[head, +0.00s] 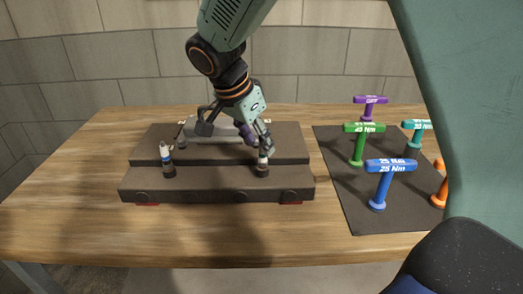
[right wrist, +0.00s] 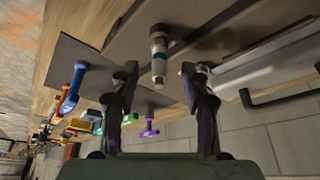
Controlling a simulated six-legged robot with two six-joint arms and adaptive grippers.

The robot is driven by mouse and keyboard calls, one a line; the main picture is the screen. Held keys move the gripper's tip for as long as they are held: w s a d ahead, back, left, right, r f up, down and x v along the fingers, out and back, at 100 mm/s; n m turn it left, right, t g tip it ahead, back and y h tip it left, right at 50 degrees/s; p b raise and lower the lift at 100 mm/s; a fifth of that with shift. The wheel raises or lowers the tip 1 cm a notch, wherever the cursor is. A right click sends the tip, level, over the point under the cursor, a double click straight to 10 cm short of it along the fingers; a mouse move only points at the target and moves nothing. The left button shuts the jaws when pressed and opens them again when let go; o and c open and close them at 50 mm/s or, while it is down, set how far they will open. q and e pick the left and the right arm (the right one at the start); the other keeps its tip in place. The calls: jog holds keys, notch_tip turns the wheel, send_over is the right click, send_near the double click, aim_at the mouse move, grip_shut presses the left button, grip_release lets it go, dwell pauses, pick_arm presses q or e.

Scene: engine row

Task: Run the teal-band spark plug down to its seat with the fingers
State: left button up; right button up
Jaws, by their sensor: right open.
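The teal-band spark plug (head: 262,163) stands upright at the front right of the dark engine block (head: 215,190). In the right wrist view the plug (right wrist: 159,55), with a pale body and a dark teal band, lies between my fingertips with a gap on both sides. My right gripper (head: 259,145) reaches down from above and is open around or just above the plug's top. Its fingers (right wrist: 159,70) do not touch the plug in the wrist view. The plug's lower end and its depth in the hole are hard to tell. My left gripper is not in view.
A blue-band plug (head: 167,158) stands at the block's front left. A grey raised cover (head: 205,135) lies along the block's back. On the dark mat (head: 348,205) at right stand blue (head: 390,168), green (head: 360,145), purple (head: 369,101), teal and orange T-handles. The wooden table is clear at left.

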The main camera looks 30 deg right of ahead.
jog(key=v, duration=0.6)
jog(key=shift+r, duration=0.4)
jog(key=shift+a+r, duration=0.2)
jog(key=shift+a, duration=0.05)
jog(key=shift+c, duration=0.4)
jog(key=n+y+p, duration=0.4)
jog(key=n+p, duration=0.1)
jog(key=n, duration=0.9)
send_over(265, 162)
jog(key=f, duration=0.1)
jog(key=shift+w+f, duration=0.25)
jog(key=shift+f, duration=1.7)
jog(key=shift+w+f, duration=0.2)
jog(key=shift+f, duration=1.7)
